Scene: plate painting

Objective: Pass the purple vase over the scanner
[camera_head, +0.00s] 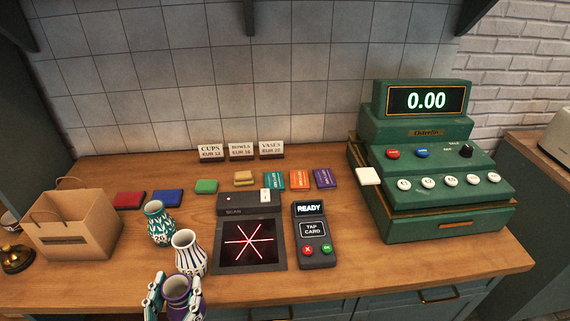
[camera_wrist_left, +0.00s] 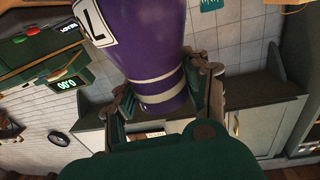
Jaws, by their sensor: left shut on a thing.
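The purple vase (camera_head: 177,291) is at the bottom of the head view, in front of the counter's near edge. My left gripper (camera_head: 174,299) is shut on it, one finger on each side. In the left wrist view the vase (camera_wrist_left: 152,45) shows large, purple with pale bands and a white label with a letter L. The left gripper's fingers (camera_wrist_left: 165,105) flank its banded end. The scanner (camera_head: 250,243), a dark plate with a red star of lines, lies on the counter to the right of and beyond the vase. My right gripper is not in view.
A white striped vase (camera_head: 189,252) and a teal patterned vase (camera_head: 160,223) stand left of the scanner. A card terminal (camera_head: 314,236) reading READY is to its right. A green cash register (camera_head: 430,170) shows 0.00. A paper bag (camera_head: 75,225) stands at left.

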